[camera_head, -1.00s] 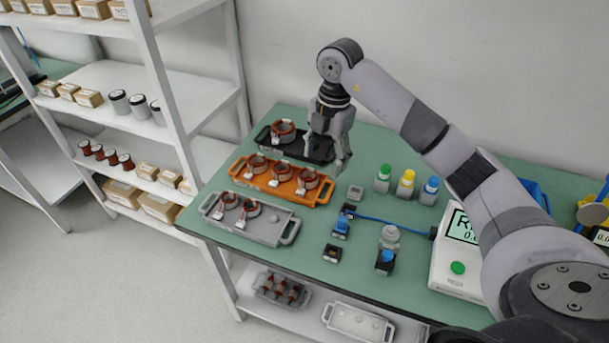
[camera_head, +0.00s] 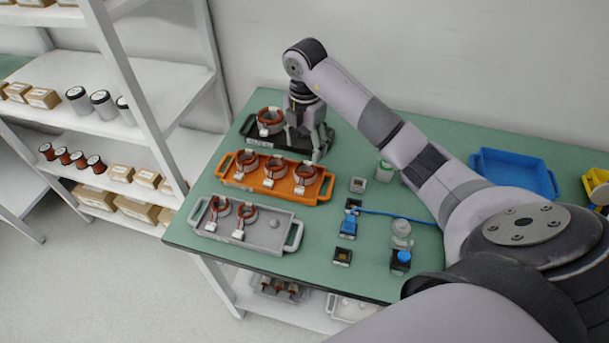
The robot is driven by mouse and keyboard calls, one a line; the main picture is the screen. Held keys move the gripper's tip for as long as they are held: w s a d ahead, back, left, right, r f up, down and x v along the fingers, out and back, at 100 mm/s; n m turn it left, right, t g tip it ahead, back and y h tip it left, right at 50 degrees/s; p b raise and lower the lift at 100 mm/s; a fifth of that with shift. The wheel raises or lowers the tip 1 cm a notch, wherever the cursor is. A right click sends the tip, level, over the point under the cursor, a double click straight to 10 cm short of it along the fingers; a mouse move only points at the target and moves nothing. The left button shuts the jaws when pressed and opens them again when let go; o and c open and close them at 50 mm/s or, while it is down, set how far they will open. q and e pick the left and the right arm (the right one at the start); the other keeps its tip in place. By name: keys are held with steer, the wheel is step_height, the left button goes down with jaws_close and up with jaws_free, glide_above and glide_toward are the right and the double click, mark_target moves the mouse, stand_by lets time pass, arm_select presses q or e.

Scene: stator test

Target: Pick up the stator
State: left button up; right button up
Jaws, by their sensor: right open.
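Copper-wound stators stand in three trays on the green table. One stator (camera_head: 270,121) is in the black tray (camera_head: 262,141) at the back. Three stators (camera_head: 275,168) sit in the orange tray (camera_head: 322,188), and two stators (camera_head: 219,207) in the grey tray (camera_head: 272,240). My right gripper (camera_head: 304,154) points down, open, over the right part of the black tray, just right of its stator. No stator shows between its fingers. The fingers hide part of that tray, and I cannot tell whether they touch it. My left gripper is not in view.
Right of the trays are a blue connector part (camera_head: 348,225), small dark blocks and a blue-topped button (camera_head: 401,260). A blue bin (camera_head: 515,172) stands at the back right. My right arm covers the table's right side. A white shelf (camera_head: 140,120) stands left.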

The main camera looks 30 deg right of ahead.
mark_target(305, 167)
step_height(305, 167, down, 4)
steer(key=shift+r+p, duration=0.2)
steer(key=shift+p, duration=0.1)
step_height(305, 167, down, 4)
steer(key=shift+s+f+p, duration=0.1)
steer(key=shift+f+p, duration=0.1)
steer(key=shift+p, duration=0.65)
steer(key=shift+f, duration=0.3)
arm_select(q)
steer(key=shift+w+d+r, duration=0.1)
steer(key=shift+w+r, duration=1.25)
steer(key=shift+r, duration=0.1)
arm_select(e)
steer(key=c, duration=1.2)
